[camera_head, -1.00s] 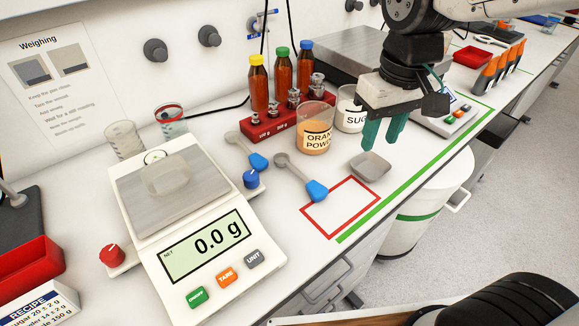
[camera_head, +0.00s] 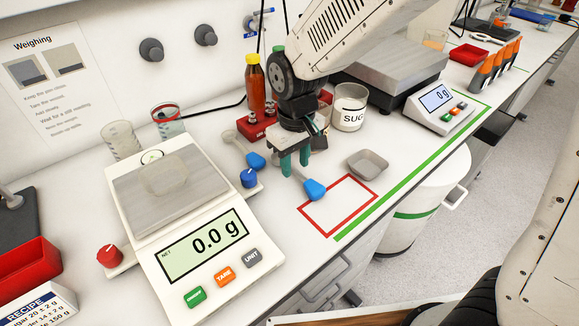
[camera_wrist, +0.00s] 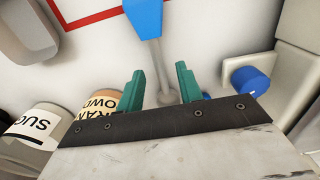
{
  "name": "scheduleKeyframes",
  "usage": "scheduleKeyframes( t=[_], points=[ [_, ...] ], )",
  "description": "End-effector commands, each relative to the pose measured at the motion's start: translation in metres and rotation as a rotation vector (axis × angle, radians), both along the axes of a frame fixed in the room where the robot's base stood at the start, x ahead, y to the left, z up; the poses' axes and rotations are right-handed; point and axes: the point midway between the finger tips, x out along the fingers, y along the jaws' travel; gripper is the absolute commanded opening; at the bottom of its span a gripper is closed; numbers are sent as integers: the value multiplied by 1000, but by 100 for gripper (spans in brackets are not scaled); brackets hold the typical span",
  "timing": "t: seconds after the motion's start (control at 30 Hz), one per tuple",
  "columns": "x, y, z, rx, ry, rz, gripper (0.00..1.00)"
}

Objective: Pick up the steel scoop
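Two grey metal-looking scoops with blue handles lie on the white bench; I cannot tell from their looks which one is the steel scoop. The nearer scoop (camera_head: 315,190) points its blue handle at the red-outlined square; its handle and grey shaft show in the wrist view (camera_wrist: 147,20). My gripper (camera_head: 295,163) is open above this scoop. In the wrist view, its green fingers (camera_wrist: 159,82) stand on either side of the shaft, and the bowl end is partly hidden. The other scoop (camera_head: 255,160) lies to the left, closer to the wall.
A balance (camera_head: 215,250) reading 0.0 g stands left, with a blue knob (camera_head: 249,178) near the scoops. A sugar beaker (camera_head: 350,108) and an orange powder beaker (camera_wrist: 97,103) stand behind my gripper. A grey tray (camera_head: 369,163) lies right, beside the red square (camera_head: 361,208).

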Motion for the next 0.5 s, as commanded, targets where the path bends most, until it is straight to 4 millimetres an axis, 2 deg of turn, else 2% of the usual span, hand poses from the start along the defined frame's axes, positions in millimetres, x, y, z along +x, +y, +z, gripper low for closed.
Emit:
scheduleKeyframes(
  t=[0.13,0.37,0.4,0.5],
  points=[
    [0,0,-16,-1,1,0,36],
    [0,0,-18,1,-1,0,36],
    [0,0,-18,1,-1,0,33],
    [0,0,-18,1,-1,0,6]
  ],
)
